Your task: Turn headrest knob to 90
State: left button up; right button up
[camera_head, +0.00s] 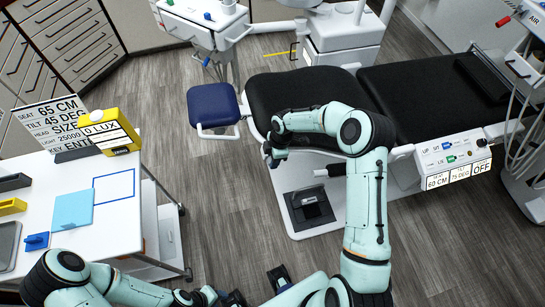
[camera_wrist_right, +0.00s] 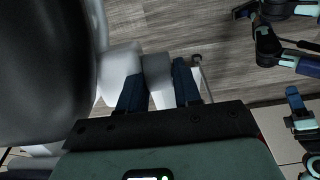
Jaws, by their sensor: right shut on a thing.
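My right gripper (camera_head: 271,156) is at the left end of the dental chair (camera_head: 290,95), beside the edge of its black cushion. In the right wrist view, the right gripper's dark blue fingers (camera_wrist_right: 158,92) are shut on a pale block-shaped part (camera_wrist_right: 157,75), which appears to be the headrest knob. It sits beside the large dark cushion (camera_wrist_right: 45,70). Its angle marks are not visible, and the gripper hides it in the head view. My left gripper (camera_head: 257,286) is low at the bottom of the head view, away from the chair; its opening is unclear.
A control box (camera_head: 453,160) on the chair's right reads 60 CM, 75 DEG and OFF. A white cart (camera_head: 125,215) holds a sign (camera_head: 52,120) and a yellow light meter (camera_head: 108,132). The floor between is clear.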

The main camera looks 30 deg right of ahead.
dwell(0.5)
jog(key=o, duration=1)
jog(key=shift+c, duration=0.2)
